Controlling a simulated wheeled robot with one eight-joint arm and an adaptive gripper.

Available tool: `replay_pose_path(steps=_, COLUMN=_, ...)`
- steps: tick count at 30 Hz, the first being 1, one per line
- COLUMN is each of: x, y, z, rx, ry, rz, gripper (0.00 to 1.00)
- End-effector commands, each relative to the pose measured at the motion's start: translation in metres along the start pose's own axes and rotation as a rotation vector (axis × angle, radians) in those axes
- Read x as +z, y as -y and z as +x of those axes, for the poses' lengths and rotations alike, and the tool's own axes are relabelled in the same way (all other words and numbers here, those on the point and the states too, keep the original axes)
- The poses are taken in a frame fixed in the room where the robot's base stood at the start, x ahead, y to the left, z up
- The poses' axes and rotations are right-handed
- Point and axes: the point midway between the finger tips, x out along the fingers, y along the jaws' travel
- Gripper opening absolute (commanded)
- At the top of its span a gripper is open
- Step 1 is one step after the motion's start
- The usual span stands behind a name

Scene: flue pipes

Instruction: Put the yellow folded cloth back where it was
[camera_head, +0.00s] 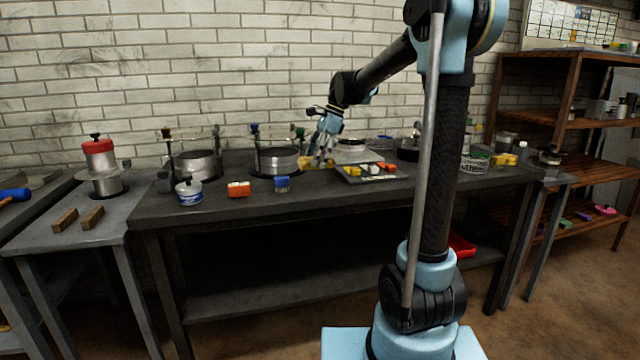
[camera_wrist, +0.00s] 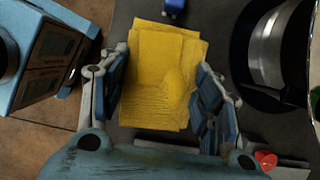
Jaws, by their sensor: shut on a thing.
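The yellow folded cloth (camera_wrist: 163,70) lies flat between the two blue-grey fingers of my gripper (camera_wrist: 160,88) in the wrist view. The fingers are shut on its sides. In the head view the cloth (camera_head: 306,162) shows as a small yellow patch under my gripper (camera_head: 325,158), at the middle of the dark workbench (camera_head: 230,209).
A pipe ring in a clamp stand (camera_head: 275,161) stands just left of my gripper. A blue block (camera_head: 282,184), an orange block (camera_head: 238,189) and a blue-labelled tin (camera_head: 189,193) stand near the front edge.

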Motion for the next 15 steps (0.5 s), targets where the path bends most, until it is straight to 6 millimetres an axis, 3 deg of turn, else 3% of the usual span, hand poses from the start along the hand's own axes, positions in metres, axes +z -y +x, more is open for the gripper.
replay_pose_path(steps=6, x=-0.028, y=0.000, z=0.022, rx=-0.009, ry=0.000, rz=0.022, gripper=0.28)
replay_pose_path(steps=15, x=-0.044, y=0.000, z=0.047, rx=-0.012, ry=0.000, rz=0.028, gripper=0.28)
